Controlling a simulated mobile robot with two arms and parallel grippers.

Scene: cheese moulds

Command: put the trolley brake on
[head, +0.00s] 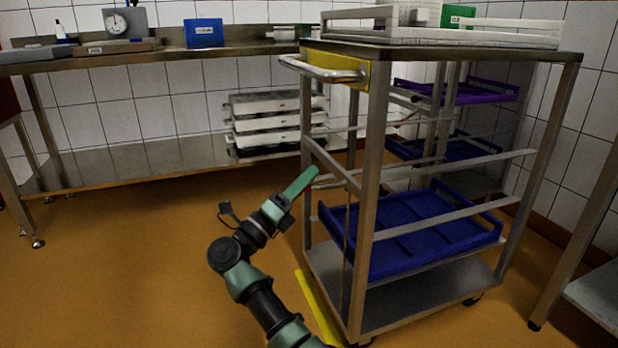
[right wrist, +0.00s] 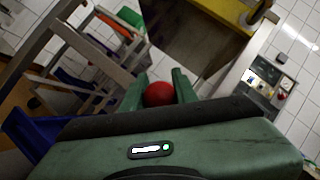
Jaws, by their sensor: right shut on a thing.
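The trolley (head: 372,190) stands at the centre right, a metal frame with a push handle (head: 325,72) at its upper left end. My right gripper (head: 308,182) is at the trolley's left end, below the handle. In the right wrist view, a red ball knob (right wrist: 158,93) sits between its two fingers, and the gripper is shut on it. The knob's lever and mount are hidden, so I cannot tell the brake's position. My left gripper is not in view.
A blue tray (head: 420,235) lies low in the trolley, and white moulds (head: 480,40) are on its top. A steel bench (head: 120,165) with several stacked trays (head: 265,125) stands behind left. A yellow strip (head: 318,305) marks the floor beside the trolley. Floor to the left is clear.

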